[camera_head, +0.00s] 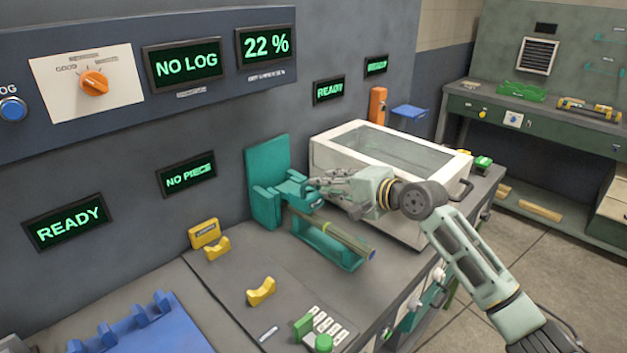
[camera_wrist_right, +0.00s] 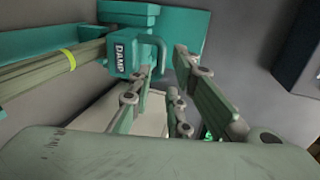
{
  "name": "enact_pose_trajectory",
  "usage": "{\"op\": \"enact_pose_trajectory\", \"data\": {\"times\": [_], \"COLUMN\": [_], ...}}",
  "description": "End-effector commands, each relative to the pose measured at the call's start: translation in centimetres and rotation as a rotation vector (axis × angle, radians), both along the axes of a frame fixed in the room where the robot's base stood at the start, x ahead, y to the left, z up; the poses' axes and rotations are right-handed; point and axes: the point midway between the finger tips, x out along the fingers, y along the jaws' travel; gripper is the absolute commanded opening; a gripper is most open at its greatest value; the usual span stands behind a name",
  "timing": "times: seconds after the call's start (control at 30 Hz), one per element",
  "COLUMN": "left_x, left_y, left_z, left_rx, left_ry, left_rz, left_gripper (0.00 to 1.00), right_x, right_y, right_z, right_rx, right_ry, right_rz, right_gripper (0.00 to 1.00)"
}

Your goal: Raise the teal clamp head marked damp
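The teal clamp (camera_head: 263,190) stands against the grey wall in the head view. Its head (camera_wrist_right: 132,45), labelled DAMP, shows in the wrist view with a teal loop handle (camera_wrist_right: 161,52) on its side. The head sits low, over the end of a bundle of greenish rods (camera_head: 335,236) with a yellow band, lying in a teal cradle (camera_head: 325,246). My right gripper (camera_wrist_right: 166,62) is at the handle, fingers apart, one on either side of it; contact cannot be told. In the head view my right gripper (camera_head: 312,184) partly hides the handle. My left gripper is not in view.
A white box with a glass lid (camera_head: 385,150) stands close behind my right gripper. Yellow V-shaped rests (camera_head: 261,291) and a blue rack (camera_head: 130,330) lie to the left. Wall displays read NO PIECE (camera_head: 187,174), READY (camera_head: 66,222) and NO LOG (camera_head: 186,63).

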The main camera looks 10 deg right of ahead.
Motion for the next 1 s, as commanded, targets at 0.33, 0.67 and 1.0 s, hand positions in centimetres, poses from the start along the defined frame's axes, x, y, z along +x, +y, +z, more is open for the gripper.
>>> {"op": "enact_pose_trajectory", "data": {"times": [0.33, 0.67, 1.0], "left_x": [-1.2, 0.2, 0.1], "left_y": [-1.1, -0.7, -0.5], "left_z": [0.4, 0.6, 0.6], "left_rx": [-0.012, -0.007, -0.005], "left_ry": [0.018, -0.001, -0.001], "left_rz": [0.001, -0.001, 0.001], "left_gripper": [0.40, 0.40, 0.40], "right_x": [3.3, 3.6, 3.6], "right_y": [2.3, 2.5, 2.5], "right_z": [-1.2, -1.3, -1.4], "right_rx": [0.000, 0.000, -0.001], "right_ry": [0.000, -0.001, 0.001], "right_rz": [0.001, 0.000, 0.000], "right_gripper": [0.17, 0.17, 0.00]}}
